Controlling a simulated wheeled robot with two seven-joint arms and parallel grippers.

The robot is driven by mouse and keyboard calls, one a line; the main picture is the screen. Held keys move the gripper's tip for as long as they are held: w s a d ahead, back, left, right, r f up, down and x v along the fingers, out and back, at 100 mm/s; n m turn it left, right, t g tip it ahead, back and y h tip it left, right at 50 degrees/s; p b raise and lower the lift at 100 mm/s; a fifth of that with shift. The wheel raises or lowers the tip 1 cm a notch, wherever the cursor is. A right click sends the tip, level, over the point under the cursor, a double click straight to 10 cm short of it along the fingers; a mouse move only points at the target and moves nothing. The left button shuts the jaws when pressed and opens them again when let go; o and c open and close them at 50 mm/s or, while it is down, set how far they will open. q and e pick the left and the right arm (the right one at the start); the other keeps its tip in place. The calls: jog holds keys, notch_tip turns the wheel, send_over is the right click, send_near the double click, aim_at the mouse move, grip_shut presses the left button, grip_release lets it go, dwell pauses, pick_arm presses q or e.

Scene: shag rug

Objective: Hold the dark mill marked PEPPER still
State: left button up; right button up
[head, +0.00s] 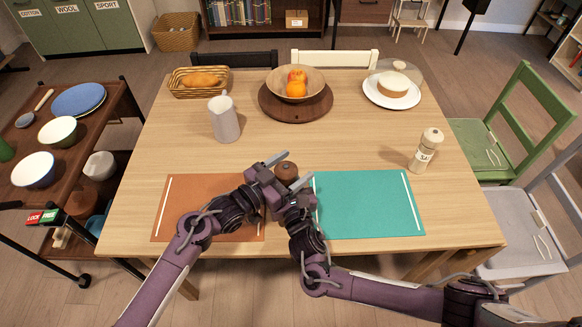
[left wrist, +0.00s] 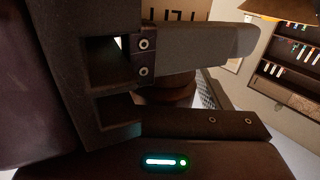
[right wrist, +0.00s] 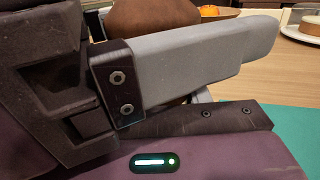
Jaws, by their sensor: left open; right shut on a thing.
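The dark brown mill (head: 287,169) stands at the front middle of the table, between the orange-brown and teal mats. Only its rounded top shows clearly in the head view; its lower body is hidden by my grippers. My right gripper (head: 291,187) is shut on the mill; the brown top also shows behind a grey finger in the right wrist view (right wrist: 155,22). My left gripper (head: 284,171) is open close around the mill's upper part. In the left wrist view, a brown rounded part (left wrist: 170,96) shows behind the finger. No PEPPER marking is readable.
A pale mill (head: 426,150) with a partly readable label stands at the right. A grey-white jug (head: 223,118), bread basket (head: 177,90), fruit bowl (head: 282,87) and cake plate (head: 375,99) stand farther back. My two grippers crowd each other.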

pick_arm(q)
jog(key=c, duration=1)
jog(key=shift+m+g, duration=0.3)
jog(key=m+g+h, duration=0.1)
jog(key=m+g, duration=0.1)
jog(key=g, duration=0.1)
jog(key=m+g+h, duration=0.2)
jog(key=g, duration=0.1)
jog(key=shift+s+d, duration=0.15)
jog(key=m+g, duration=0.1)
jog(key=g, duration=0.1)
jog(key=s+m+g, duration=0.1)
jog(key=m+g, duration=0.1)
jog(key=g, duration=0.1)
jog(key=m+g+h, duration=0.1)
jog(key=m+g, duration=0.1)
jog(key=shift+s+d+g, duration=0.15)
jog(key=shift+d+g, duration=0.25)
jog(key=shift+a+m+g, duration=0.15)
jog(key=shift+m+g, duration=0.65)
jog(key=shift+g, duration=0.3)
jog(key=shift+a+m+g+y, duration=0.1)
jog(key=shift+m+g+y, duration=0.45)
jog(key=shift+g, duration=0.25)
jog(key=shift+a, duration=0.1)
